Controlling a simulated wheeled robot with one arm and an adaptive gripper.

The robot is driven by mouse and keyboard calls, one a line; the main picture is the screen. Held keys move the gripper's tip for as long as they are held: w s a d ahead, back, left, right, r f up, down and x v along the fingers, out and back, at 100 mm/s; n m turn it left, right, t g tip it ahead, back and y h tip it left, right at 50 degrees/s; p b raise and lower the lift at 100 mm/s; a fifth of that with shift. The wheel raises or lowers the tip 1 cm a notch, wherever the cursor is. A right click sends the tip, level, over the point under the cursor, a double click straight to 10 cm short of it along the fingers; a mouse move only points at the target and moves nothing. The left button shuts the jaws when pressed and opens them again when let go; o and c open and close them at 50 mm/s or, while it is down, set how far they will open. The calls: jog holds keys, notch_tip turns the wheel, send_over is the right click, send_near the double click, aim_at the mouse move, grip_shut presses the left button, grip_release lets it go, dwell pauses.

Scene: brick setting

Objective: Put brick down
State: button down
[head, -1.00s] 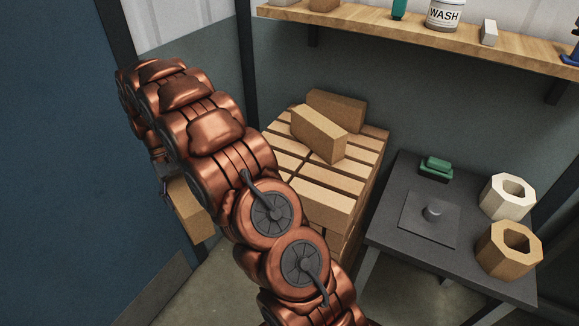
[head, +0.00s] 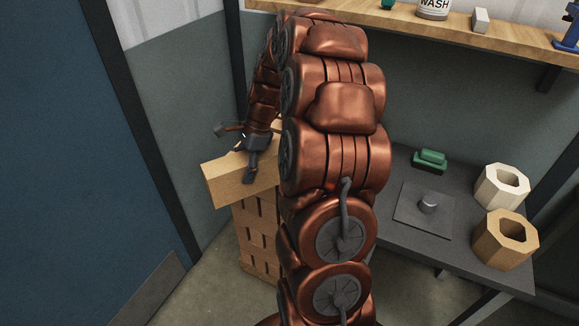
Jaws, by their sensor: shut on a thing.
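My gripper (head: 251,165) is shut on a tan brick (head: 228,188), left of centre in the head view. The brick looks close to level, with its near end facing me. It overlaps the upper left part of the brick stack (head: 257,236) in the picture. I cannot tell whether it touches the stack or is held above it. My arm hides most of the stack, including nearly all of its top, and the far part of the held brick.
A dark table (head: 462,262) stands at the right, with a grey plate (head: 410,208), a green object (head: 430,160), a cream octagonal ring (head: 489,184) and a tan one (head: 491,240). A wooden shelf (head: 460,35) runs above. A blue panel (head: 70,170) is at the left.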

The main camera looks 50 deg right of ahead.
aim_at(273, 174)
jog(key=s+d+m+t, duration=0.1)
jog(key=s+m, duration=0.1)
jog(key=m, duration=0.1)
jog(key=s+d+m+h, duration=0.1)
jog(key=d+m, duration=0.1)
jog(key=s+d+r+m+t+h, duration=0.1)
jog(key=s+m, duration=0.1)
jog(key=m, duration=0.1)
jog(key=shift+s+d+m+t+b, duration=0.2)
jog(key=shift+s+m+t+b, duration=0.1)
jog(key=shift+b, duration=0.1)
jog(key=m, duration=0.1)
jog(key=s+d+m, duration=0.1)
jog(key=shift+s+m+h, duration=0.3)
jog(key=shift+h, duration=0.1)
jog(key=shift+w+d, duration=0.25)
jog(key=shift+d, duration=0.2)
jog(key=w+d+f+p, duration=0.1)
jog(key=w+d+p, duration=0.2)
jog(key=w+d, duration=0.5)
jog(key=d, duration=0.3)
jog(key=shift+w+d+f, duration=0.15)
jog(key=shift+w+d, duration=0.05)
jog(key=shift+d, duration=0.2)
jog(key=shift+w+d, duration=0.1)
jog(key=shift+d+f+p, duration=0.1)
jog(key=shift+f+p, duration=0.8)
jog(key=shift+f, duration=0.9)
jog(key=shift+f, duration=0.1)
